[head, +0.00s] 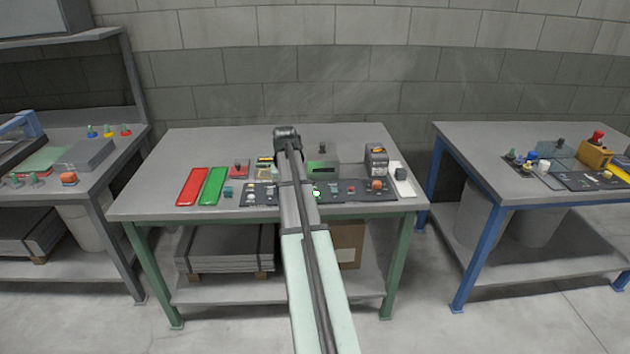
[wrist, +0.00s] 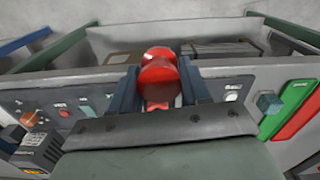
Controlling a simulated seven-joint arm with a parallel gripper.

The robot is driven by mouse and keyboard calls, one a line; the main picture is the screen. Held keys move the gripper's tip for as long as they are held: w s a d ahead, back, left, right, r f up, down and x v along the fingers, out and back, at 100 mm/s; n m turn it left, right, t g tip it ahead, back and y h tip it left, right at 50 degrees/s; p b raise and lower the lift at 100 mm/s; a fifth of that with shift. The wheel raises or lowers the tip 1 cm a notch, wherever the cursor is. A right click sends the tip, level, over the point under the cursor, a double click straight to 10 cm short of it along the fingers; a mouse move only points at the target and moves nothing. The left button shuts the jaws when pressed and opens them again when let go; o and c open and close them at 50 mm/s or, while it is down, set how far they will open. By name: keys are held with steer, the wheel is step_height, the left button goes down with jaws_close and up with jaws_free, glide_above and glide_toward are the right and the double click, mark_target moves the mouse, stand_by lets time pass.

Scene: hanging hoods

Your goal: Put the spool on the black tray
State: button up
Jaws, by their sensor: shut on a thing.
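The red spool (wrist: 159,78) is between the two fingers of my gripper (wrist: 158,88) in the wrist view. The gripper is shut on it. In the head view my arm covers the gripper and the spool. I cannot make out a separate black tray. A long dark panel strip (head: 346,190) with buttons and knobs lies along the front of the middle table. It also shows beneath the gripper in the wrist view (wrist: 45,97).
A red tray (head: 192,187) and a green tray (head: 213,187) lie at the table's left. The table's back left is clear.

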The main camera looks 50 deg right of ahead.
steer(key=w+a+f+n, duration=0.1)
steer(key=w+a+n, duration=0.15)
steer(key=a, duration=1.25)
steer(key=w+a+n, duration=0.1)
steer(key=a+n, duration=0.2)
steer(key=a, duration=1.2)
steer(key=w+a+f+n, duration=0.1)
steer(key=w+a+n, duration=0.1)
steer(key=a, duration=1.2)
steer(key=w+d+m, duration=0.1)
steer(key=d+m, duration=0.1)
steer(key=d, duration=1.4)
steer(key=w+d+r+m, duration=0.1)
steer(key=w+d+m, duration=0.1)
steer(key=d, duration=1.4)
steer(key=w+d+r+m, duration=0.1)
steer(key=d+m, duration=0.2)
steer(key=d, duration=1.3)
steer(key=shift+w+m, duration=0.15)
steer(key=shift+m, duration=0.2)
steer(key=w+d+r+m, duration=0.1)
steer(key=w+d+m, duration=0.4)
steer(key=d+m, duration=0.2)
steer(key=w+d+m, duration=0.5)
steer(key=d+m, duration=0.1)
steer(key=d, duration=0.5)
steer(key=shift+w+r+m, duration=0.25)
steer(key=shift+r+m, duration=0.15)
steer(key=shift+f, duration=0.1)
steer(key=shift+f, duration=3.3)
